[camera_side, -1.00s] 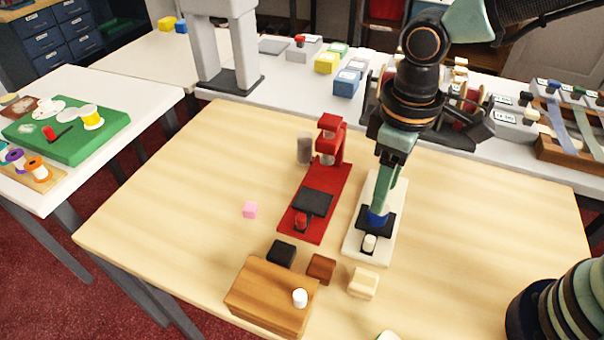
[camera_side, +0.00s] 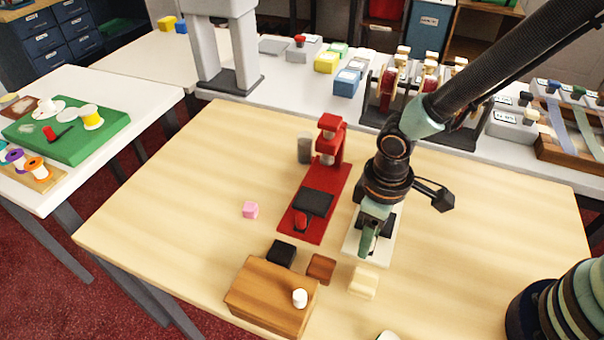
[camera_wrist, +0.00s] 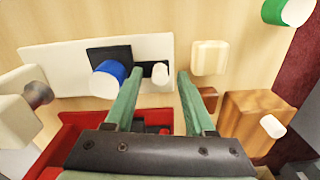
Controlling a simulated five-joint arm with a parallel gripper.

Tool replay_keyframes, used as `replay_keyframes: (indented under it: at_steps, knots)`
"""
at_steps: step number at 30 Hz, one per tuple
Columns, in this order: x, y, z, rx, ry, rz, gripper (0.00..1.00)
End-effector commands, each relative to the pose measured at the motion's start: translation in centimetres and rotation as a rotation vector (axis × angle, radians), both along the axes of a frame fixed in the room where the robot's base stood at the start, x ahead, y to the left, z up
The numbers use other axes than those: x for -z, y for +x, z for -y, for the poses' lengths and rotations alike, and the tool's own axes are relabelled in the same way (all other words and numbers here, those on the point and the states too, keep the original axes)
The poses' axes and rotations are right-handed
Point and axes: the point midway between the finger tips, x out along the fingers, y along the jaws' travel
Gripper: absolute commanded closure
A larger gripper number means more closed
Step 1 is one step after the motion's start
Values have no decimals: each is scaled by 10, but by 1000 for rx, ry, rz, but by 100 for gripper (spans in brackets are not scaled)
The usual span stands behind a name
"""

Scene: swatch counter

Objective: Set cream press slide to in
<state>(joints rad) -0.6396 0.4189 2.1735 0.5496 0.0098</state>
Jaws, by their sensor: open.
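The cream press has a long cream base (camera_side: 352,243), mostly hidden by my arm in the side view. In the wrist view its base (camera_wrist: 65,62) runs across the upper left, with the press head (camera_wrist: 22,112) at the left. Its slide is a dark plate (camera_wrist: 98,53) with a cream knob (camera_wrist: 160,72) at the right end, away from the head. A blue cylinder (camera_wrist: 108,80) with a white end stands on the plate. My gripper (camera_side: 368,250) is open over the knob end. In the wrist view the knob lies between my gripper's fingertips (camera_wrist: 160,73); I cannot tell whether they touch it.
A red press (camera_side: 322,190) stands just left. Black (camera_side: 281,252), brown (camera_side: 321,267) and cream (camera_side: 362,282) blocks and a wooden box (camera_side: 262,300) with a white knob lie in front. The table's left side is clear.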

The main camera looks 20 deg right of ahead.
Motion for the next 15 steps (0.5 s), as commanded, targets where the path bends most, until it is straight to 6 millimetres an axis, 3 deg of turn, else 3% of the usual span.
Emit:
replay_keyframes:
  at_steps: [9,13,15]
  knots:
    - [2,0,0,0,1,1,45]
    - [2,0,0,0,1,1,95]
    - [2,0,0,0,1,1,100]
